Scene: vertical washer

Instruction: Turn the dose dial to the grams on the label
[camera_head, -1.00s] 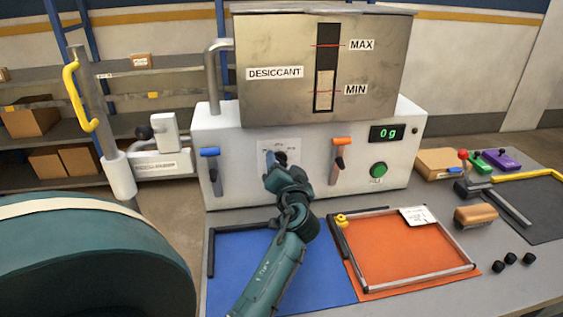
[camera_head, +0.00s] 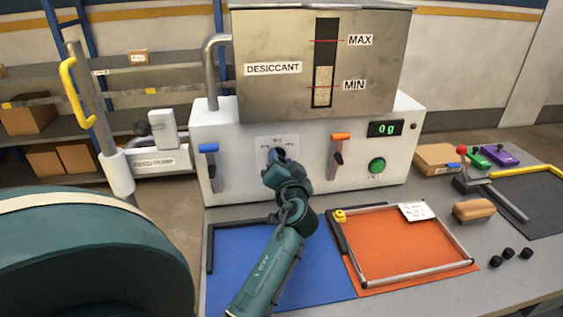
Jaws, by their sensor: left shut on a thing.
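The dose dial (camera_head: 278,153) is on the white front of the dispenser, in front of a pale scale plate (camera_head: 264,143) whose marks are too small to read. My left gripper (camera_head: 276,158) is at the dial and shut on it, hiding most of it. The display (camera_head: 384,128) reads 0 g. A white paper label (camera_head: 417,211) lies at the far right corner of the orange mat's frame; its print is too small to read. My right gripper is not in view.
A blue-handled lever (camera_head: 209,160) and an orange-handled lever (camera_head: 337,150) flank the dial. A green button (camera_head: 376,165) is at the right. The desiccant hopper (camera_head: 280,95) stands above. A blue mat (camera_head: 240,265) and an orange mat (camera_head: 405,245) lie in front.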

